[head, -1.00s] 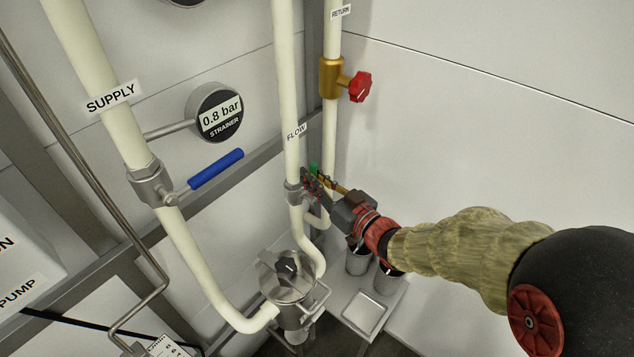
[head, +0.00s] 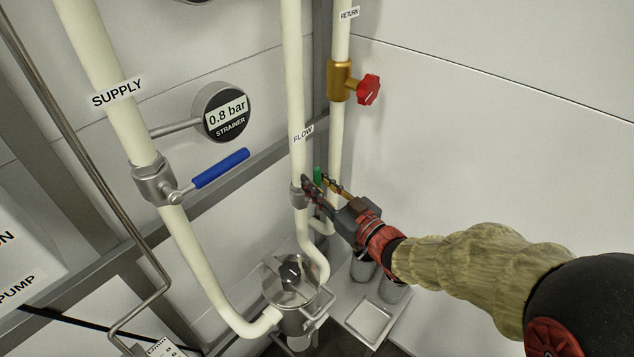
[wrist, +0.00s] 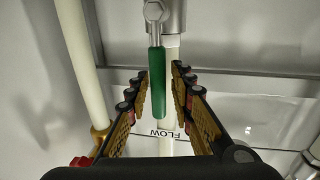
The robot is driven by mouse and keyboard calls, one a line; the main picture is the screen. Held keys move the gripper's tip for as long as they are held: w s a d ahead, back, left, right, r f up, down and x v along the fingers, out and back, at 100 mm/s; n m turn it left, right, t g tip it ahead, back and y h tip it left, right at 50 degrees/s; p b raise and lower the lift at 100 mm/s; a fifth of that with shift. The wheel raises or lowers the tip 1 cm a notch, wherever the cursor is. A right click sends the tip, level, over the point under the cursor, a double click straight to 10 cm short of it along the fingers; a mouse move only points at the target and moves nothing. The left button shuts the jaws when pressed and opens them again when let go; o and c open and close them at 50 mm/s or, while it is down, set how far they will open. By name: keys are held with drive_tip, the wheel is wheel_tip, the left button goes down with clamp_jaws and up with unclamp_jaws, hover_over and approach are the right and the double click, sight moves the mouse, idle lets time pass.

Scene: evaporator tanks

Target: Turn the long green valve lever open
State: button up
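The long green lever (wrist: 157,88) hangs from a metal valve body (wrist: 166,15) in the wrist view and lies roughly along the pale FLOW pipe behind it. My gripper (wrist: 160,72) is open, with one finger on each side of the green handle. Gaps show between the handle and both fingertips. In the head view my gripper (head: 319,188) is at the FLOW pipe's valve (head: 298,195). Only a short piece of the green lever (head: 317,176) shows there; the fingers hide the rest.
A blue lever (head: 221,168) is on the SUPPLY pipe at left. A red knob (head: 369,89) is on the RETURN pipe behind. A strainer gauge (head: 226,112) reads 0.8 bar. The strainer pot (head: 292,280) stands below my gripper. The right wall side is clear.

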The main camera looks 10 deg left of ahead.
drive_tip(key=shift+o, duration=0.6)
drive_tip(key=shift+r, duration=0.1)
drive_tip(key=shift+d, duration=0.1)
drive_tip(key=shift+s+d, duration=0.25)
drive_tip(key=shift+d, duration=0.05)
drive_tip(key=v, duration=1.1)
